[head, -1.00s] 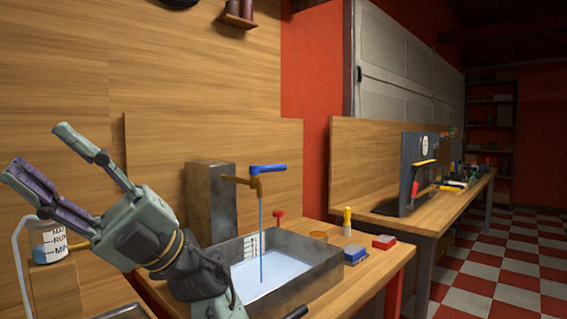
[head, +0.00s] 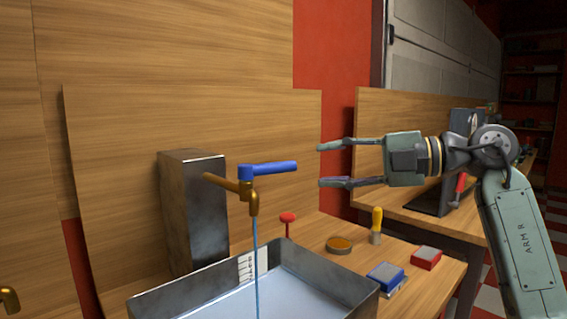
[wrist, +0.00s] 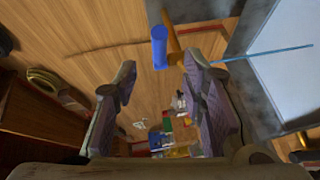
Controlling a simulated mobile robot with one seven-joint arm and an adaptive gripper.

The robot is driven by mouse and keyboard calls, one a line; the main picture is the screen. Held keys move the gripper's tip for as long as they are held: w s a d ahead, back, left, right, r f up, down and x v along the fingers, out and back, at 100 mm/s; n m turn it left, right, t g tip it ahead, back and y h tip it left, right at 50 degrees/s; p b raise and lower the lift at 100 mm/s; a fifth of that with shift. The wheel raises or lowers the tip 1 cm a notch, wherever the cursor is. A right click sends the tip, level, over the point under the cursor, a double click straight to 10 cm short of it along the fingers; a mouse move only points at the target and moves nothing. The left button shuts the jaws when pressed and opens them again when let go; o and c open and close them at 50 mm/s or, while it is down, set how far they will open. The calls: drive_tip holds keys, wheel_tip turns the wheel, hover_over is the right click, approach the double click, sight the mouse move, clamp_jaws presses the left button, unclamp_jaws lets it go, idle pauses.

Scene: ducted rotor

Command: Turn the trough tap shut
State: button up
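The trough tap (head: 251,202) is brass and sticks out from a dark metal block. Its blue lever handle (head: 267,169) points right in the head view. A thin stream of water (head: 256,262) runs from the spout into the grey metal trough (head: 345,286). My gripper (head: 321,165) is open and empty, to the right of the handle, with its fingers pointing left at it and a gap between. In the wrist view the blue handle's end (wrist: 159,50) lies ahead, between the two open fingertips (wrist: 158,70).
A wooden panel (head: 120,170) rises behind the tap. The space around the handle looks clear.

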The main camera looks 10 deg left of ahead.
sight(284, 167)
drive_tip(key=a, duration=0.3)
drive_tip(key=a+f+p, duration=0.1)
drive_tip(key=a, duration=0.6)
drive_tip(key=shift+w+a+f, duration=0.15)
drive_tip(key=shift+a+f, duration=0.05)
clamp_jaws()
idle(0.5)
